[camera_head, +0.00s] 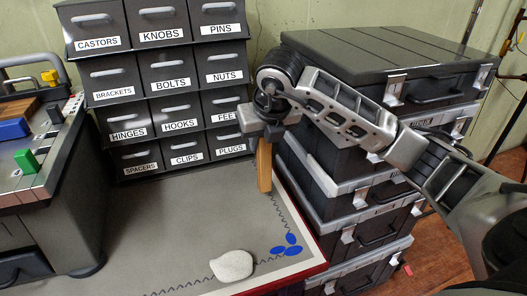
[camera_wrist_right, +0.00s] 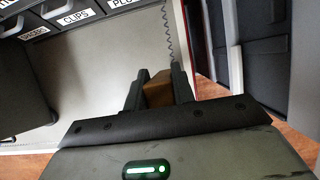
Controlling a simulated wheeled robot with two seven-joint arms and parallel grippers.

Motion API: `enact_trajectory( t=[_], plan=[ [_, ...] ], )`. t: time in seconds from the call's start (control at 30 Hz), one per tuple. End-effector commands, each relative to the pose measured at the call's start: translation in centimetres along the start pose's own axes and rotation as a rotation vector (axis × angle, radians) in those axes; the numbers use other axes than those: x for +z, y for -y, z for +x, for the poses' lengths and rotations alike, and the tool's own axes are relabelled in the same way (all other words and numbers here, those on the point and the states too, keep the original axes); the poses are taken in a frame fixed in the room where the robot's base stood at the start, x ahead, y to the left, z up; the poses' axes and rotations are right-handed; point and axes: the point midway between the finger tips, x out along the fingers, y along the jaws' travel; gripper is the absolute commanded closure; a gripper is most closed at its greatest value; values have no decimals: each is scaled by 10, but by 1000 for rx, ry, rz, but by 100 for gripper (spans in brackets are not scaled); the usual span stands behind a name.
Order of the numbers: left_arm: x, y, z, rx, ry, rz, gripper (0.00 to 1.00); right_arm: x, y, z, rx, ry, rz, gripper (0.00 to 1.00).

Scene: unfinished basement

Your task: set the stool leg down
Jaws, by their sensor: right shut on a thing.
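The stool leg (camera_head: 264,166) is a tan wooden bar. It hangs upright below my right gripper (camera_head: 263,128), near the right edge of the grey table mat (camera_head: 165,215). In the right wrist view the brown end of the stool leg (camera_wrist_right: 158,92) sits between the two dark fingers of my right gripper (camera_wrist_right: 157,90), which is shut on it. I cannot tell whether the leg's lower end touches the mat. My left gripper is not in view.
A labelled drawer cabinet (camera_head: 165,92) stands behind the mat. Stacked black cases (camera_head: 345,160) rise close on the right. A pale stone (camera_head: 232,265) and blue ovals (camera_head: 288,245) are near the front right. A grey box unit (camera_head: 50,190) is on the left. The mat's middle is clear.

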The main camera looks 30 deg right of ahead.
Motion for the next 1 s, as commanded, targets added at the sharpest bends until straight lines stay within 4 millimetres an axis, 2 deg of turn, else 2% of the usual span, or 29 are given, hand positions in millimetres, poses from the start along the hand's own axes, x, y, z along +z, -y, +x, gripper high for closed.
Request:
enact_trajectory(
  t=[0.03,0.2,0.6,0.63,0.7,1.0],
  plan=[
    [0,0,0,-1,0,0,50,-2,5,8,-4,-4,2,100],
    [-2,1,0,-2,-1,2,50,-12,3,28,-1,-3,1,100],
    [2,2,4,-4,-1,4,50,-14,2,35,0,0,1,100],
    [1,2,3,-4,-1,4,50,-14,2,34,0,-1,1,70],
    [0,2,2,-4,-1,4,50,-14,2,33,0,-1,1,53],
    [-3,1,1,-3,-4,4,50,-13,2,31,-1,-1,1,53]
  ],
)
